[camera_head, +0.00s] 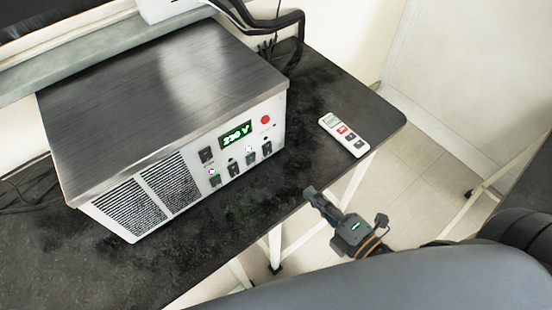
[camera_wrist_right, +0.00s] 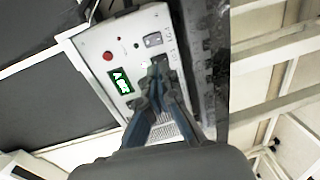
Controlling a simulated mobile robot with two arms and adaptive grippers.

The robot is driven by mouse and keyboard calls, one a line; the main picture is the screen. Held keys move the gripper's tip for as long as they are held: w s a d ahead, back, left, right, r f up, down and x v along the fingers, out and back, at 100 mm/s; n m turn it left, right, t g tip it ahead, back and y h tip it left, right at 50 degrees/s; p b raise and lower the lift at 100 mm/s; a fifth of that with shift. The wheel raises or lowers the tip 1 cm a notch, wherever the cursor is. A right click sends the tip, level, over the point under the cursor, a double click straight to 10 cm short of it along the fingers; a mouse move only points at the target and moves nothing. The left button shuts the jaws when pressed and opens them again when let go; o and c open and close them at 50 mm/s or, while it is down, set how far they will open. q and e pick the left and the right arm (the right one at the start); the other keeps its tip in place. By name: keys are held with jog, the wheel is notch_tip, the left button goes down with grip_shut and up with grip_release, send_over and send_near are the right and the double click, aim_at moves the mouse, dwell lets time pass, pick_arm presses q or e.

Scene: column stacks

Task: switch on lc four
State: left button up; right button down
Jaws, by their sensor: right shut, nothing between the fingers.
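A power unit (camera_head: 165,85) with a brushed metal top stands on the dark table. Its white front panel carries a lit green display (camera_head: 236,134) that seems to read 230 V, a red button (camera_head: 264,120) and a row of small dark switches (camera_head: 250,158). The switch labels are too small to read, so I cannot tell which is lc four. My right gripper (camera_head: 312,192) is shut and empty at the table's front edge, apart from the panel. In the right wrist view its closed fingers (camera_wrist_right: 159,72) overlap the panel (camera_wrist_right: 90,45) and hide several switches. My left gripper is not in view.
A white remote-like device (camera_head: 343,135) with a red button lies on the table (camera_head: 385,113), right of the unit. Black cables (camera_head: 285,25) run behind the unit. The table strip before the panel is clear.

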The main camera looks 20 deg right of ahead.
jog(key=shift+w, duration=0.1)
jog(key=p, duration=0.5)
send_near(269, 154)
jog(key=x, duration=0.5)
jog(key=shift+w+a+r, duration=0.15)
jog(key=shift+w, duration=0.15)
jog(key=shift+w+a+f, duration=0.2)
jog(key=shift+w+a, duration=0.05)
jog(key=shift+w, duration=0.4)
jog(key=b, duration=0.2)
jog(key=shift+w+f+b, duration=0.15)
jog(key=shift+f+b, duration=0.2)
jog(key=shift+f, duration=0.05)
jog(key=shift+r, duration=0.35)
